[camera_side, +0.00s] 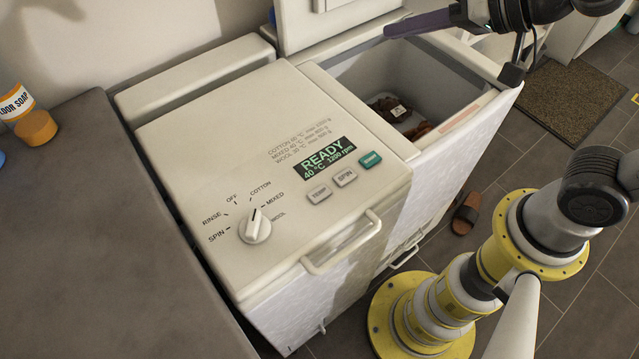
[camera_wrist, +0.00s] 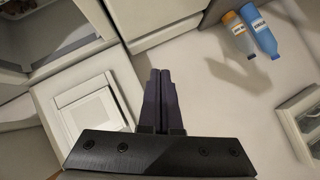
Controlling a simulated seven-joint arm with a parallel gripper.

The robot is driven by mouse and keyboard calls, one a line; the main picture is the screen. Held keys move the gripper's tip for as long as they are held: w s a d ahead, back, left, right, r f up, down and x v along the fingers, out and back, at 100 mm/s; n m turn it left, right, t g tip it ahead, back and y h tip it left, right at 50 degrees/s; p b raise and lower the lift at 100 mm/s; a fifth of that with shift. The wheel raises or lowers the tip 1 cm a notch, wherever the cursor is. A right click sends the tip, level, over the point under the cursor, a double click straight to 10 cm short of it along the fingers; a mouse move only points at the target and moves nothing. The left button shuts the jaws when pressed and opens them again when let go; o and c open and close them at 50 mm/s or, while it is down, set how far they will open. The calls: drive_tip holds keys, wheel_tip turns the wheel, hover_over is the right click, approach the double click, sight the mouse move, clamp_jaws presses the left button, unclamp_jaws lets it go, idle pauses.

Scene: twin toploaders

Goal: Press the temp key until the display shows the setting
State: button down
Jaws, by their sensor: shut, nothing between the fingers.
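The temp key (camera_side: 319,194) is a grey button on the cream top of the left toploader (camera_side: 200,165). The display (camera_side: 326,158) above it is lit and reads READY, 40 °C and 1200 rpm. My gripper (camera_side: 387,32) is at the top right in the side view, above the back of the open right toploader and well away from the temp key. Its dark purple fingers are together in the wrist view (camera_wrist: 160,72), shut and empty. The key and the display are not clearly visible in the wrist view.
The spin key (camera_side: 345,178) and a green key (camera_side: 371,160) sit beside the temp key. A white dial (camera_side: 255,228) is at the front left. The right toploader's open tub (camera_side: 375,75) holds laundry. A handle (camera_side: 342,243) juts from the front edge.

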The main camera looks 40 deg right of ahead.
drive_tip(key=w+a+f+g, duration=0.1)
drive_tip(key=w+a+f, duration=0.1)
drive_tip(key=a+f, duration=0.55)
drive_tip(key=n+g+y, duration=0.1)
drive_tip(key=g, duration=0.1)
hover_over(326, 196)
wheel_tip(326, 196, down, 4)
drive_tip(key=shift+f, duration=0.1)
drive_tip(key=shift+f, duration=4.35)
drive_tip(key=shift+f, duration=0.15)
drive_tip(key=shift+f, duration=0.3)
